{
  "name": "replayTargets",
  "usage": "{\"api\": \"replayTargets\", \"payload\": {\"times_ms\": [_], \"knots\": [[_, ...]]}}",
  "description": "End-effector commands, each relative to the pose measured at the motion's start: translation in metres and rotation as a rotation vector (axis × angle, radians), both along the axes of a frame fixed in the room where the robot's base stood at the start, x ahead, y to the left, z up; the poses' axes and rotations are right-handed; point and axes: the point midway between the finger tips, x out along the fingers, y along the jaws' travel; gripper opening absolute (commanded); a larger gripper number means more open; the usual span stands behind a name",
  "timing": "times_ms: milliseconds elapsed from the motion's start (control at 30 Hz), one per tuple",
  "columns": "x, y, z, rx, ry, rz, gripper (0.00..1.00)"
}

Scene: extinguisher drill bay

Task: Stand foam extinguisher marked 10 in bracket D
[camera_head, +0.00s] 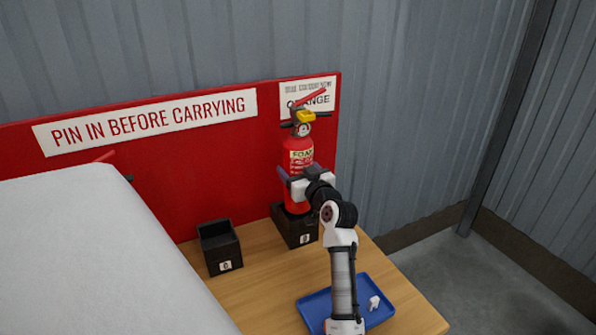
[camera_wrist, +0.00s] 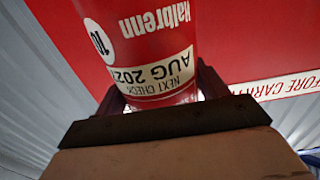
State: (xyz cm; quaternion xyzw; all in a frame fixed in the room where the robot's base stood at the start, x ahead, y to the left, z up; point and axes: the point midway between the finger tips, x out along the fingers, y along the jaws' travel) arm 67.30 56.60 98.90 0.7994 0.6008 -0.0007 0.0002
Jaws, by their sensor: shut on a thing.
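The red foam extinguisher (camera_head: 299,152) stands upright at the back right of the bench, with a yellow piece and a gauge at its top. In the wrist view its body (camera_wrist: 160,30) shows a round label reading 10, upside down. My gripper (camera_head: 299,179) is shut around its lower body; the fingers (camera_wrist: 163,95) also flank it in the wrist view. The extinguisher's base is at the mouth of a dark box bracket (camera_head: 295,230), whose small tag looks like D. I cannot tell whether the base touches the bracket floor.
A second dark bracket (camera_head: 221,250), apparently empty, stands to the left; its tag is hard to read. A blue tray (camera_head: 313,308) with a small white item (camera_head: 374,302) is at the front right. A red sign board (camera_head: 230,165) backs the bench. A large white block (camera_head: 80,250) fills the left.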

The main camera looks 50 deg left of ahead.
Motion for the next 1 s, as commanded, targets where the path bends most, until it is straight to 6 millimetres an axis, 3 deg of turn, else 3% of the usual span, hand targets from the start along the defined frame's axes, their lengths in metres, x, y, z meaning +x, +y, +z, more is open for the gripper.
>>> {"api": "replayTargets", "payload": {"times_ms": [33,500,1000], "knots": [[0.0003,-0.0011,0.0072,0.013,-0.008,-0.002,0.27],[0.0002,-0.0010,0.0078,0.012,-0.008,-0.002,0.27],[0.0003,-0.0010,-0.0018,0.013,-0.007,-0.002,0.27]]}}
